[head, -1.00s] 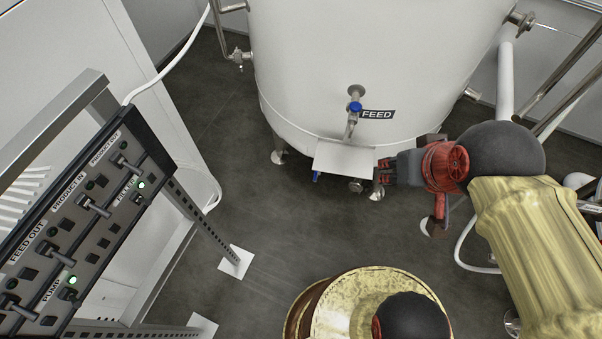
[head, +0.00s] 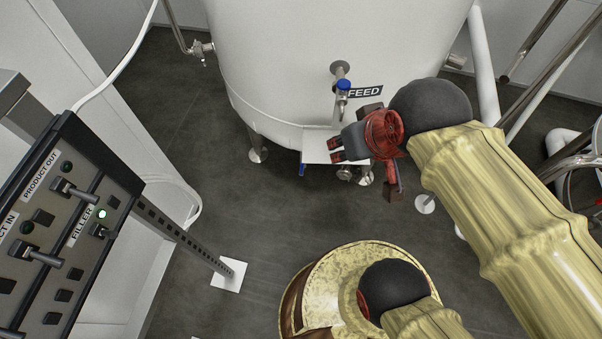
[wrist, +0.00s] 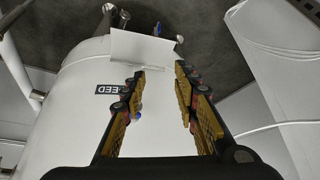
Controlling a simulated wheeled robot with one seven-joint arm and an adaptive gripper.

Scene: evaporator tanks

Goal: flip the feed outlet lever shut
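The white feed tank (head: 270,70) carries a FEED label (head: 365,91), also seen in the wrist view (wrist: 112,89). Beside the label is a tap with a blue top (head: 343,85). A second blue handle (head: 302,169) hangs low at the tank, below a pale flat plate (head: 316,146). I cannot tell from the frames which one is the feed outlet lever. My gripper (head: 333,150) is open and empty, its fingers in front of the plate in the head view. In the wrist view its fingers (wrist: 160,72) are apart, and a blue part (wrist: 136,112) shows partly behind the left finger.
A switch panel (head: 75,225) with PRODUCT OUT and FILLER labels stands at the left on a perforated metal frame. Steel and white pipes (head: 486,70) stand to the right of the tank. Dark floor (head: 225,190) is open between panel and tank.

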